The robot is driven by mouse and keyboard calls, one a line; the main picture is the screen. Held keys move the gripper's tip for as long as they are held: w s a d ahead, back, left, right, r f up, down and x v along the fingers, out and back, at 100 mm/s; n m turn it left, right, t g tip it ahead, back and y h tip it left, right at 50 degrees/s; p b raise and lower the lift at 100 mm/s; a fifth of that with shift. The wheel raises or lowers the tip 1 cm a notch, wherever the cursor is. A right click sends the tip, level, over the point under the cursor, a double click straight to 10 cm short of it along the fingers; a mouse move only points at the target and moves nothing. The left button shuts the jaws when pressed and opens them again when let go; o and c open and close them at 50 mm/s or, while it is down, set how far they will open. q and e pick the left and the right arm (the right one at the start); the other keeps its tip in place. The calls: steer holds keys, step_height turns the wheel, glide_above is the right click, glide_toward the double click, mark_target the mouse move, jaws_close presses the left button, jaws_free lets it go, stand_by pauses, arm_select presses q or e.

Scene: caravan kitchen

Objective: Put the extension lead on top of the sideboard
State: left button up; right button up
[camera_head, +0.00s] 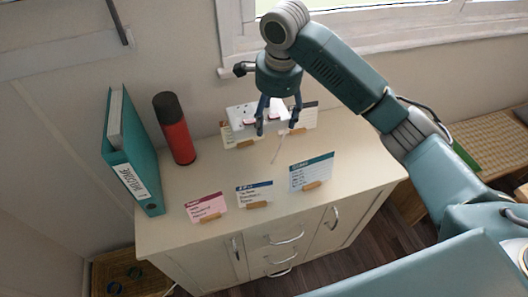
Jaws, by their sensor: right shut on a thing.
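The extension lead (241,114) is a white block with small red spots. My right gripper (277,118) is shut on it, with the fingers pointing down over the back part of the sideboard top. A thin pale cord seems to hang below the block. The block appears to be above the top, but I cannot tell exactly how high. The sideboard (185,242) is cream, with drawers and doors with curved handles on its front. The fingers hide part of the lead. My left gripper is not in view.
A teal binder (131,160) and a red-and-black flask (175,130) stand on the left of the top. Cards in wooden holders stand along the front: pink (205,207), blue-headed (254,194) and larger blue (311,173). More cards (303,117) stand behind the lead.

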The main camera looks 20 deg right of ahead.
steer(key=f, duration=0.5)
steer(key=f+p, duration=0.1)
steer(key=f, duration=0.4)
steer(key=s+f+p, duration=0.1)
steer(key=f, duration=0.3)
steer(key=shift+s+f, duration=0.1)
steer(key=shift+f, duration=0.3)
step_height(320, 180, down, 4)
steer(key=shift+f+p, duration=0.1)
steer(key=shift+p, duration=0.3)
steer(key=o, duration=1.7)
steer(key=shift+f, duration=0.15)
steer(key=shift+c, duration=0.2)
